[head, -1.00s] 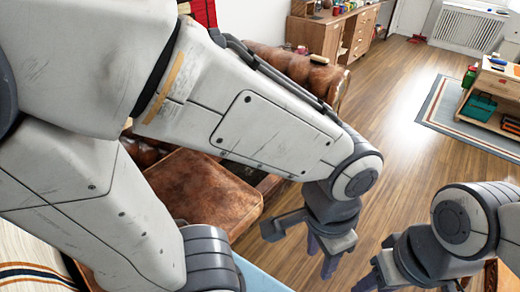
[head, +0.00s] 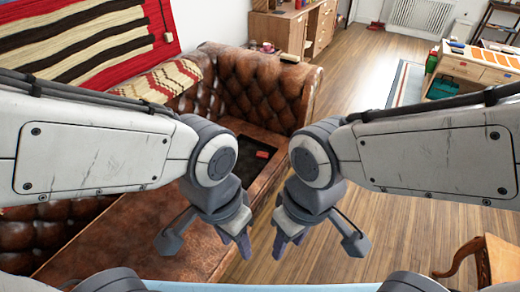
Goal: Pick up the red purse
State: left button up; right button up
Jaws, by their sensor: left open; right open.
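A small red thing (head: 262,154) lies on the brown leather sofa (head: 262,92), beside a dark patch in the seat near the far armrest. It may be the red purse, but it is too small to tell. My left gripper (head: 207,238) is open and empty, in front of the sofa seat and nearer to me than the red thing. My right gripper (head: 320,240) is open and empty over the wooden floor, right of the sofa. Both grippers are apart from the red thing. My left forearm hides part of the sofa.
A striped hanging (head: 85,40) is on the wall at the left. A wooden cabinet (head: 285,28) stands behind the sofa. A wooden chair (head: 490,258) is at the lower right. A table with a green item (head: 440,88) is at the right. The floor (head: 345,85) between is clear.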

aim_at(261, 155)
jog(key=z, duration=0.95)
jog(key=i, duration=3.15)
jog(key=u, duration=2.9)
